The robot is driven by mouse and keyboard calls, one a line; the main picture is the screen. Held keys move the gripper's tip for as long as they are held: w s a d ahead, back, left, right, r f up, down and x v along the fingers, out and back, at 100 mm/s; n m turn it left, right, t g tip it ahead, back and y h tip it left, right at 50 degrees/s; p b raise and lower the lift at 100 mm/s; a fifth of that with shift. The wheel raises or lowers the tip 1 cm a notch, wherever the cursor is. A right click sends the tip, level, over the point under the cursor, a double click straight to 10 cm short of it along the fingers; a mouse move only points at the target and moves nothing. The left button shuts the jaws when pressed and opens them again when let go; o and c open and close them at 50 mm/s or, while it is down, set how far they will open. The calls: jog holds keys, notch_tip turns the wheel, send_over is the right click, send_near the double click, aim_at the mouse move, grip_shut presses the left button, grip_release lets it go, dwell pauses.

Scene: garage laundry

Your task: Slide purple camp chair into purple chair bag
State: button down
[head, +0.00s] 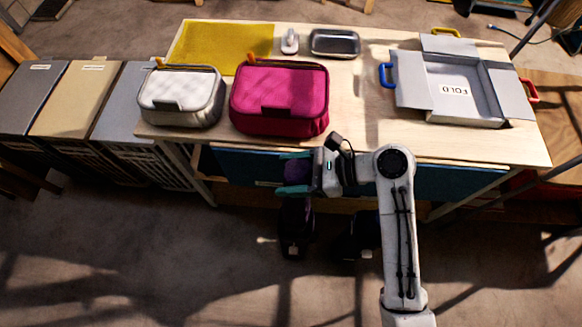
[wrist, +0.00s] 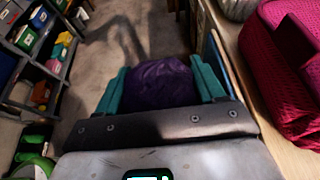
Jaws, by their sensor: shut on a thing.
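My gripper (head: 293,174) is in front of the table's near edge, its teal fingers shut on a rounded purple thing (wrist: 160,86), which looks like the end of the purple camp chair. In the head view, only a dark purple patch of it shows beside the fingers. Below it a dark upright thing (head: 296,228) stands on the floor. I cannot tell whether it is the chair's lower part or the purple chair bag. A second dark thing (head: 361,238) stands to its right, partly behind my arm. No bag opening can be made out.
Hampers (head: 75,100) stand left. Shelves (wrist: 40,50) show in the wrist view.

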jog(key=shift+f, duration=3.2)
notch_tip(320, 180, down, 19)
jog(key=b, duration=1.7)
jog(key=shift+f, duration=0.25)
